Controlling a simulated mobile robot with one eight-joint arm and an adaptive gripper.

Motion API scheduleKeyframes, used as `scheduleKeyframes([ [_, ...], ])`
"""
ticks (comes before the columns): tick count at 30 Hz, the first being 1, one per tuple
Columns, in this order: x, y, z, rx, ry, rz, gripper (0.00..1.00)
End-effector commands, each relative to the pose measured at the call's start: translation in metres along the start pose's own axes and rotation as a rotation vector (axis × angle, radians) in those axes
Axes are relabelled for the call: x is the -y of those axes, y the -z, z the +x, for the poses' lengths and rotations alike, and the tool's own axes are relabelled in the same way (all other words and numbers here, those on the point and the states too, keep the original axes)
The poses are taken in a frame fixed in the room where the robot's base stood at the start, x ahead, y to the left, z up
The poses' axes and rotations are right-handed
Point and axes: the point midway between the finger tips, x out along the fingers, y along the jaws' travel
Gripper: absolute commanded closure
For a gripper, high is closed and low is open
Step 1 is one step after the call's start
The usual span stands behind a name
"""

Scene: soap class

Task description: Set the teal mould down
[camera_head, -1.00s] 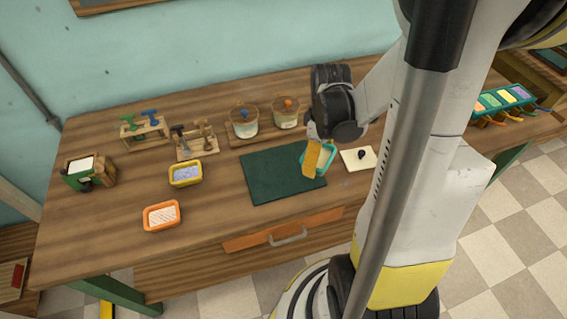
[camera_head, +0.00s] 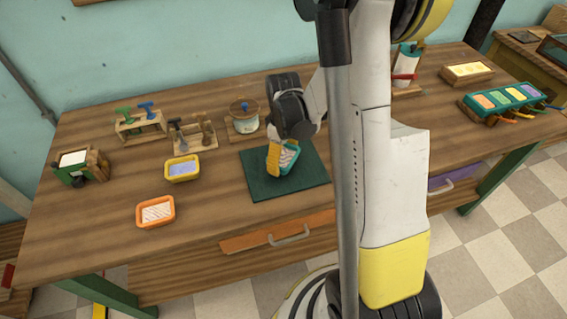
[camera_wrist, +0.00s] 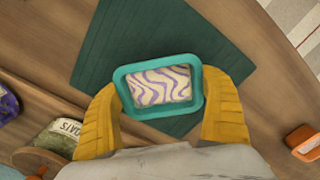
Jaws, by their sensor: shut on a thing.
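The teal mould (camera_wrist: 157,113) holds cream soap with wavy purple lines. It is between the two yellow fingers of my gripper (camera_wrist: 165,112), which is shut on its two ends. In the head view the teal mould (camera_head: 291,168) and my gripper (camera_head: 281,160) are over the dark green mat (camera_head: 258,187). The mat also fills much of the wrist view (camera_wrist: 110,45). I cannot tell whether the mould touches the mat or hangs a little above it. One finger hides part of the mould in the head view.
On the table (camera_head: 95,225), a yellow mould (camera_head: 183,168) and an orange mould (camera_head: 156,212) stand left of the mat. A lidded pot (camera_head: 243,118) and wooden racks (camera_head: 193,137) stand behind. The green mat is otherwise bare. My arm hides the table to its right.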

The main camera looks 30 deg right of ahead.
Motion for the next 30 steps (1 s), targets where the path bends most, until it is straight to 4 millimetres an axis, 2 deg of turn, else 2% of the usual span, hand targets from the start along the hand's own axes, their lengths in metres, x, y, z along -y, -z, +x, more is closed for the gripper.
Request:
scheduleKeyframes([
  [1, 0.000, 0.000, 0.011, 0.000, 0.000, 0.000, 0.54],
  [2, 0.000, 0.000, 0.013, 0.000, 0.000, 0.000, 0.54],
  [14, 0.000, 0.000, 0.017, 0.000, 0.000, 0.000, 0.54],
  [15, 0.000, 0.000, 0.015, 0.000, 0.000, 0.000, 0.04],
  [16, 0.000, 0.000, 0.015, 0.000, 0.000, 0.000, 0.00],
  [25, 0.000, 0.000, 0.010, 0.000, 0.000, 0.000, 0.00],
  [30, 0.000, -0.001, -0.019, 0.000, 0.000, 0.000, 0.00],
])
